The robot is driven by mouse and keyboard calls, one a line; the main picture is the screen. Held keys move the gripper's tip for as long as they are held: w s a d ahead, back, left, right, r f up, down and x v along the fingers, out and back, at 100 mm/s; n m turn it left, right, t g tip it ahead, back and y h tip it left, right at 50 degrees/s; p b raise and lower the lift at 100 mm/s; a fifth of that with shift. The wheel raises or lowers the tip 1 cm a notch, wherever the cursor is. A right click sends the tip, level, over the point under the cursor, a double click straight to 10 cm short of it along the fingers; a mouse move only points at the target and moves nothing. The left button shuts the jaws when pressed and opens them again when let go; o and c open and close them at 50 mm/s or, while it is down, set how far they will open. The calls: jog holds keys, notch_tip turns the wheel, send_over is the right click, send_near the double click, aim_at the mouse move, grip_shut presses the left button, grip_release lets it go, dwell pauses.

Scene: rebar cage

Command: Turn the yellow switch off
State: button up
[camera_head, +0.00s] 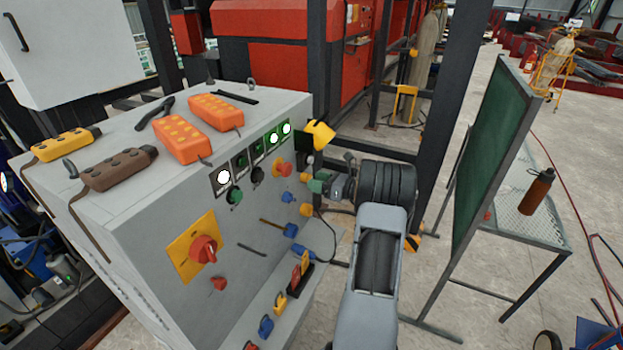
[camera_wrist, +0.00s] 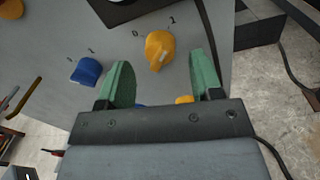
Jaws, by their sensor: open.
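The yellow switch (camera_wrist: 160,48) is a rounded knob on the grey panel, with a white mark on its face and the labels 0 and 1 above it. In the head view, a yellow knob (camera_head: 305,209) close below my gripper appears to be this switch. My gripper (camera_wrist: 160,70) is open, with one green finger on each side of the switch in the wrist view. The fingers appear apart from the switch, and nothing is held. In the head view my gripper (camera_head: 317,184) is at the panel's right end. I cannot tell exactly where the knob points.
A blue switch (camera_wrist: 87,71) sits left of the yellow one. The grey control cabinet (camera_head: 130,225) carries more knobs, lit buttons and a red-and-yellow rotary switch (camera_head: 203,250). Orange pendants (camera_head: 182,138) lie on top. A green board (camera_head: 495,140) stands at the right, with open floor between.

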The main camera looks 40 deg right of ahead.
aim_at(307, 178)
jog(key=shift+x, duration=1.25)
jog(key=shift+c, duration=0.4)
jog(key=c, duration=0.8)
jog(key=shift+c, duration=0.2)
